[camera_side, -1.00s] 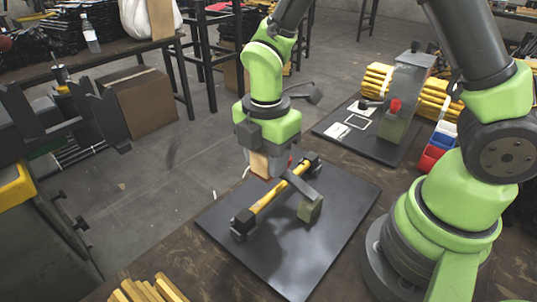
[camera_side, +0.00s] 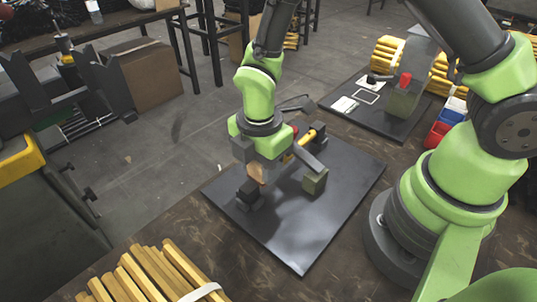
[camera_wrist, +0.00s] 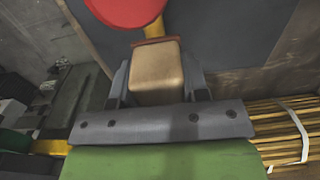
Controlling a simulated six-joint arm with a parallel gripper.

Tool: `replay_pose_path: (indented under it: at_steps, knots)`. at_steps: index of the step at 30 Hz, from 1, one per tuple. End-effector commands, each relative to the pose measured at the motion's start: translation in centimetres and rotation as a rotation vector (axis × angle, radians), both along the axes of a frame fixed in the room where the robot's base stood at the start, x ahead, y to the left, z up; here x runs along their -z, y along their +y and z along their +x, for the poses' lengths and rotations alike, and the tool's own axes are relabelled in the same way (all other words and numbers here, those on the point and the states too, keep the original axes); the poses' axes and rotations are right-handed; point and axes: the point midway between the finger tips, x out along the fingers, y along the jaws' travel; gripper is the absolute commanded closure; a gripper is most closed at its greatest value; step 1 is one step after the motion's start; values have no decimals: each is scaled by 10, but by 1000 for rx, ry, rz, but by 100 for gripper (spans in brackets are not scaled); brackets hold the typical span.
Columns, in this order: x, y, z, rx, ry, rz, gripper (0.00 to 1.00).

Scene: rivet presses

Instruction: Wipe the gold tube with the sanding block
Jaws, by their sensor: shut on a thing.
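The gold tube (camera_side: 306,138) lies across a black plate (camera_side: 310,225), with its ends at dark holders. In the side view my gripper (camera_side: 258,168) hides most of it; its far end shows. In the wrist view a short piece of the tube (camera_wrist: 153,28) shows beyond the block. My gripper is shut on the tan sanding block (camera_wrist: 156,75), which has a reddish-brown layer on its far face. The block is over the tube close to the near dark holder (camera_side: 250,192). I cannot tell whether its face touches the tube.
A red knob (camera_wrist: 125,6) and a grey-green press block (camera_side: 315,181) stand beside the tube. A second press (camera_side: 405,95) stands behind on its own plate. Yellow tubes (camera_side: 150,275) are bundled at the front left. The front of the black plate is clear.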

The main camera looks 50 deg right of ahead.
Motion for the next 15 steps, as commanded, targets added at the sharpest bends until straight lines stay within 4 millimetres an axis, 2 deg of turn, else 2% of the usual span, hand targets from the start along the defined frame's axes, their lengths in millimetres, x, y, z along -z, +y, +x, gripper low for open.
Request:
replay_pose_path:
  at_steps: [3, 7, 15]
  knots:
    - [-11, 14, 1, -7, -10, 6, 96]
    - [-4, 26, 0, -7, -4, 3, 96]
    - [-3, 1, 1, 1, -5, 4, 96]
